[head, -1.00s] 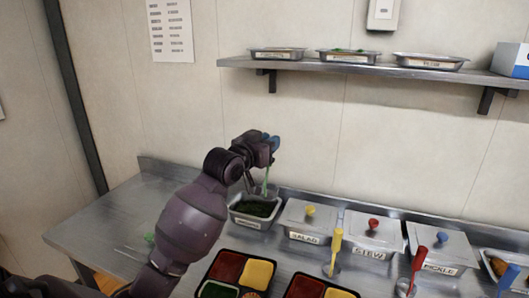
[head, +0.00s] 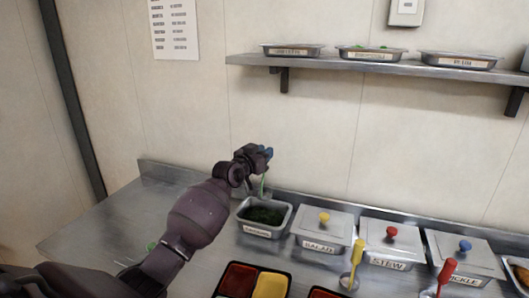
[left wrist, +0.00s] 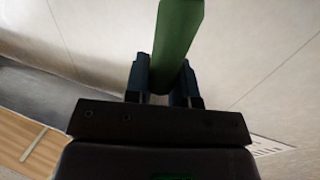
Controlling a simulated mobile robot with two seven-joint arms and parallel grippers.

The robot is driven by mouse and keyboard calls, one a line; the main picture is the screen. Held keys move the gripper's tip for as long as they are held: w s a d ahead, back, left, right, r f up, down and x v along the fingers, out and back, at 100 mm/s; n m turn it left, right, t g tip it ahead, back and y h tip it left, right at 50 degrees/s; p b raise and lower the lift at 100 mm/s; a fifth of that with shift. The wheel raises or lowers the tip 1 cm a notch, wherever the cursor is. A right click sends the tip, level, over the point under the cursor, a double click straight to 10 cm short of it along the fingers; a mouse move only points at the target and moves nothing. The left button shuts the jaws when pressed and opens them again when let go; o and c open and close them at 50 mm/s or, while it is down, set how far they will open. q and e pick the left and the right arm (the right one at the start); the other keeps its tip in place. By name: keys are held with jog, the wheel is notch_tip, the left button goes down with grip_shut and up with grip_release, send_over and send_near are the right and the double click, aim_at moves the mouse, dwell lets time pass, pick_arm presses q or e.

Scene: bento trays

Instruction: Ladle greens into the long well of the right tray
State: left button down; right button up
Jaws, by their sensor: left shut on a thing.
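My left gripper (head: 262,153) is shut on the green handle of a ladle (head: 263,184), above the back edge of the greens pan. In the left wrist view the green handle (left wrist: 176,45) stands between the two dark fingers (left wrist: 163,85). The ladle's bowl is hidden or too small to make out. The open steel pan (head: 247,230) holds dark greens (head: 264,214). Two dark trays with coloured wells show at the bottom edge, the left one (head: 253,291) and part of the right one (head: 320,292); both are cut off. My right gripper is not in view.
Lidded pans for salad (head: 325,228), stew (head: 391,244) and pickle (head: 464,258) stand in a row to the right. A yellow ladle (head: 356,258) and a red ladle (head: 445,274) stand in front of them. A shelf (head: 370,66) is above. The counter's left side (head: 110,225) is mostly clear.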

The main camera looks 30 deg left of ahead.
pick_arm(q)
jog(key=b, duration=0.3)
send_over(264, 191)
notch_tip(264, 191, down, 5)
jog(key=shift+s, duration=0.1)
notch_tip(264, 191, down, 5)
jog(key=shift+r+b, duration=0.15)
jog(key=shift+b, duration=0.95)
jog(key=shift+f+b, duration=0.35)
jog(key=shift+f, duration=0.3)
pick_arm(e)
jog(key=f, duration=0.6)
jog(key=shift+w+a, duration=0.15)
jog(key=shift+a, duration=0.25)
pick_arm(q)
jog(key=shift+r, duration=0.1)
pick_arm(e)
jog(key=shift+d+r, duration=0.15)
pick_arm(q)
jog(key=shift+r, duration=0.1)
